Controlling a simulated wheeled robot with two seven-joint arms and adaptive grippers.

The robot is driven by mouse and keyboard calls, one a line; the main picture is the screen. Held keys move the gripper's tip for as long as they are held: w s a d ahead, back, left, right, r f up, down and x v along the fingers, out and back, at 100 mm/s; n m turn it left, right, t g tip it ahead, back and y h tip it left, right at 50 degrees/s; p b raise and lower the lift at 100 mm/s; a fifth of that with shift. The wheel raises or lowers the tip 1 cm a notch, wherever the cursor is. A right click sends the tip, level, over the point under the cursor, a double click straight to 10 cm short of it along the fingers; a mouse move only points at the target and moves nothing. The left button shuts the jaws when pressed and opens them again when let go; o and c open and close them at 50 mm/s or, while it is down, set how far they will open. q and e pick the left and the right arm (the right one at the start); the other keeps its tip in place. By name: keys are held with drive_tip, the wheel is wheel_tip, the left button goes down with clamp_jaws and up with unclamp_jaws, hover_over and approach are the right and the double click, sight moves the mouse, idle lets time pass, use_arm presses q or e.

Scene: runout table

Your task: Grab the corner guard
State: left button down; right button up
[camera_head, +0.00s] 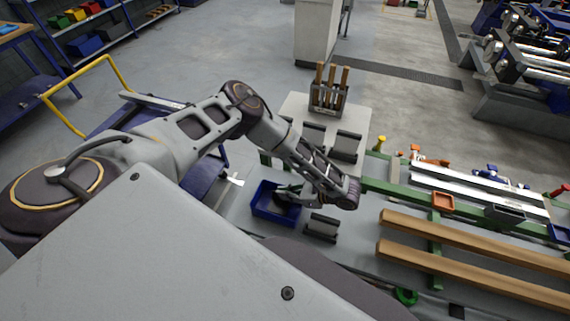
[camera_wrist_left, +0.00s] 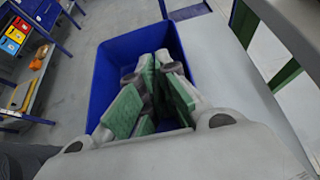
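My left gripper (camera_head: 284,196) reaches into a small blue bin (camera_head: 262,208) on the near left of the table. In the left wrist view, the gripper (camera_wrist_left: 156,70) points down between the walls of the blue bin (camera_wrist_left: 112,62). Green and grey pieces crowd together there between the finger bases. I cannot separate the finger pads from a corner guard among them. The gap between the fingertips looks narrow, and whether anything is gripped is not clear. My right gripper is not in view.
A dark grey block (camera_head: 321,227) stands right of the bin. Wooden bars (camera_head: 470,243) and pale metal bars (camera_head: 475,190) lie on the green frame to the right. A rack with wooden-handled tools (camera_head: 328,97) stands at the back.

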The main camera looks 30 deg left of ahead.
use_arm(q)
drive_tip(key=shift+r+p, duration=0.5)
drive_tip(key=shift+r, duration=4.2)
